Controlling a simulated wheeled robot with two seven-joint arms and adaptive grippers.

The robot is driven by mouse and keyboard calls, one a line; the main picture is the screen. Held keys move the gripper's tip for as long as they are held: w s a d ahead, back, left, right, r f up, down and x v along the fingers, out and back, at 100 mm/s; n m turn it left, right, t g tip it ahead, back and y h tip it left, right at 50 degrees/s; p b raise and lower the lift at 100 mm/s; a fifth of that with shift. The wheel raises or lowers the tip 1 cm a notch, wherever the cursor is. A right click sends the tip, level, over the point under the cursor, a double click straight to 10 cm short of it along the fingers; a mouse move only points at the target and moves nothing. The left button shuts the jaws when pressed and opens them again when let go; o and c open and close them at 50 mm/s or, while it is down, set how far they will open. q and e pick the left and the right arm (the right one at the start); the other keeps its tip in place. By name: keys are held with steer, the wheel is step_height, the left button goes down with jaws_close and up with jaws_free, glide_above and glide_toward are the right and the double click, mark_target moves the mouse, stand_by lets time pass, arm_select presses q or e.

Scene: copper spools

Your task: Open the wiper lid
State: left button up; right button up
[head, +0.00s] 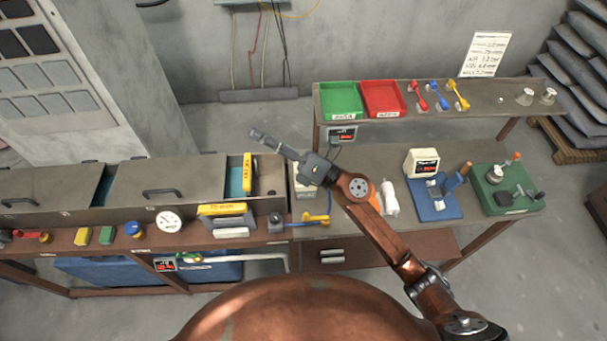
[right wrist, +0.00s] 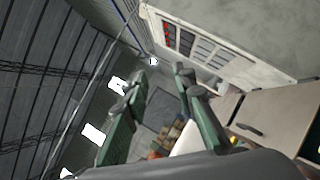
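My right gripper (head: 262,138) is raised above the bench and points up and left in the head view. In the right wrist view its fingers (right wrist: 158,78) stand apart with nothing between them. No part is plainly recognisable as the wiper lid. A small pale box (head: 303,188) stands on the bench just below the gripper, partly hidden by it. A white roll (head: 390,198) lies right of my right forearm. Two grey covers with handles, a left one (head: 50,193) and a right one (head: 165,185), sit along the left bench. My left gripper is not in view.
A green tray (head: 341,99) and a red tray (head: 382,98) stand on the raised shelf. A blue fixture (head: 434,205) and a green fixture (head: 508,192) are on the right bench. Yellow blocks (head: 222,210) and a round gauge (head: 169,221) line the left front edge.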

steer(key=s+a+f+n+g+h, duration=0.2)
steer(key=s+a+f+n+g, duration=0.2)
steer(key=a+f+n+g, duration=0.5)
step_height(320, 180, down, 7)
steer(key=d+n+h, duration=0.2)
steer(key=n+h, duration=0.3)
steer(key=h, duration=0.1)
steer(key=w+d+f+n+h, duration=0.1)
steer(key=w+d+f+h, duration=0.1)
steer(key=w+d+h, duration=0.55)
steer(key=w+d+f+n+h, duration=0.15)
steer(key=d+h, duration=0.25)
steer(key=d, duration=0.6)
steer(key=shift+m+t, duration=0.25)
steer(key=shift+t, duration=0.15)
steer(key=f, duration=0.2)
steer(key=w+f+p, duration=0.1)
steer(key=f, duration=0.2)
steer(key=w+f, duration=0.1)
steer(key=f, duration=0.2)
steer(key=shift+w+f, duration=0.15)
steer(key=shift+f, duration=0.05)
jaws_close()
